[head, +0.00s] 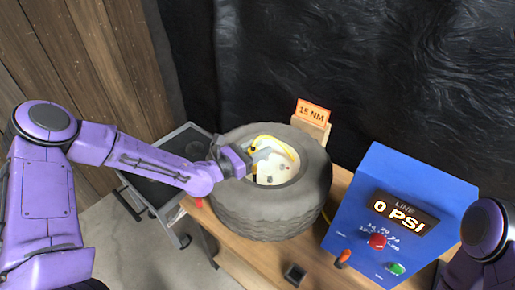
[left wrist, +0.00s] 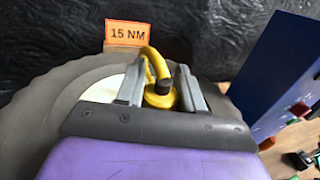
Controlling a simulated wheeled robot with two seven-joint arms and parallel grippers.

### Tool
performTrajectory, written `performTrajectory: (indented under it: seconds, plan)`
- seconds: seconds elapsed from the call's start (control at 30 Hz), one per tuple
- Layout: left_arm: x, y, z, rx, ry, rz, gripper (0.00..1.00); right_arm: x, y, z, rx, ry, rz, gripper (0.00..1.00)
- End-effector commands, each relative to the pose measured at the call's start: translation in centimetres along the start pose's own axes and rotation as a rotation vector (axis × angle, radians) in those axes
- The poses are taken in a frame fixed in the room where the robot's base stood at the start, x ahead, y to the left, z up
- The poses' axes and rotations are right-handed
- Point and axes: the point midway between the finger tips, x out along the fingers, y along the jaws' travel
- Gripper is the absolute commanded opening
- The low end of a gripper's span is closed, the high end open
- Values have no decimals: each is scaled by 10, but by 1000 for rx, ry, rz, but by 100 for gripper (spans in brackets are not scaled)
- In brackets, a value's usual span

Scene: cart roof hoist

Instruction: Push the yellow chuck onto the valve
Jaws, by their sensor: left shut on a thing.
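The yellow chuck (left wrist: 160,97) sits between the two fingers of my left gripper (left wrist: 160,90) in the left wrist view. My left gripper (head: 259,156) is shut on it, over the pale wheel centre (head: 279,166) of the tyre (head: 264,214). A yellow hose (left wrist: 152,58) rises from the chuck and curves over; it also shows along the wheel's inner rim in the head view (head: 286,144). The valve cannot be made out, so I cannot tell whether the chuck touches it. Of my right arm, only a purple part shows at the head view's right edge; its gripper is out of view.
A blue box (head: 363,223) with a "0 PSI" display (head: 402,212), a red button (head: 377,241) and a green button (head: 396,268) stands right of the tyre on the wooden table (head: 240,253). An orange "15 NM" sign (head: 313,112) stands behind. A dark cart (head: 165,168) is at left.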

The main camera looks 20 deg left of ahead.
Motion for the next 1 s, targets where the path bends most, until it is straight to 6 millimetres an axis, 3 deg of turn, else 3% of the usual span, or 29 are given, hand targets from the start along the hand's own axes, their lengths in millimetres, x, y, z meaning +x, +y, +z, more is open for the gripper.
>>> performTrajectory:
  seconds: [0.07, 0.5, 1.0]
  plan:
    - [-2, 1, -5, -1, 9, 2, 4, 3, -1, 4, -7, -12, -1, 43]
    - [-1, 0, 17, -1, 7, 1, 3, -14, 1, -2, -11, -18, -1, 43]
    - [-1, 0, 18, 0, 6, 1, 3, -15, 2, -3, -8, -14, 0, 43]
